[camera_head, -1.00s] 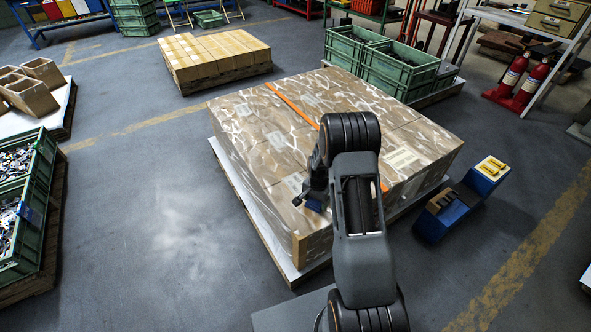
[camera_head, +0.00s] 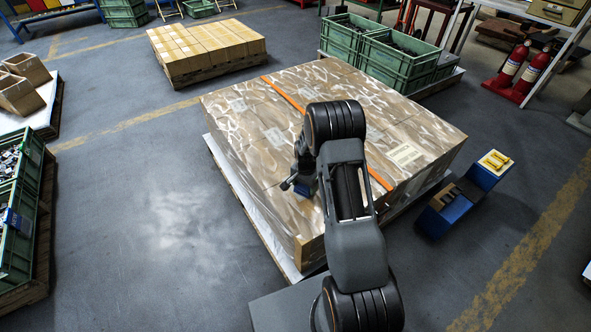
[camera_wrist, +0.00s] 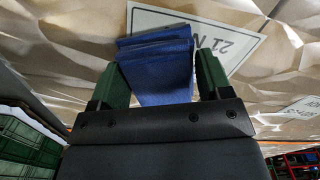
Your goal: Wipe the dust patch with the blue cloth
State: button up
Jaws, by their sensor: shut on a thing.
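My gripper (camera_wrist: 160,76) has its two green fingers closed on the folded blue cloth (camera_wrist: 156,50) in the wrist view. In the head view, my gripper (camera_head: 296,183) is over the left part of a large wrapped carton stack (camera_head: 255,150), and only a small blue bit of the cloth shows beside it. The head view does not show clearly whether the cloth touches the stack. A pale, hazy patch (camera_head: 183,222), which looks like the dust patch, lies on the grey floor left of the stack, apart from the gripper.
The stack sits on a pallet with a white sheet edge (camera_head: 236,200). Green bins with parts (camera_head: 18,235) stand at the left edge. Red extinguishers (camera_head: 510,65) stand at the back right. The floor around the pale patch is clear.

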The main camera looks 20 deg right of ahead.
jog(key=r+p, duration=0.1)
jog(key=r, duration=0.2)
jog(key=shift+w+a+r+p, duration=0.1)
jog(key=shift+w+r+p, duration=0.1)
jog(key=shift+p, duration=0.2)
jog(key=shift+r+p, duration=1.75)
jog(key=shift+r, duration=0.7)
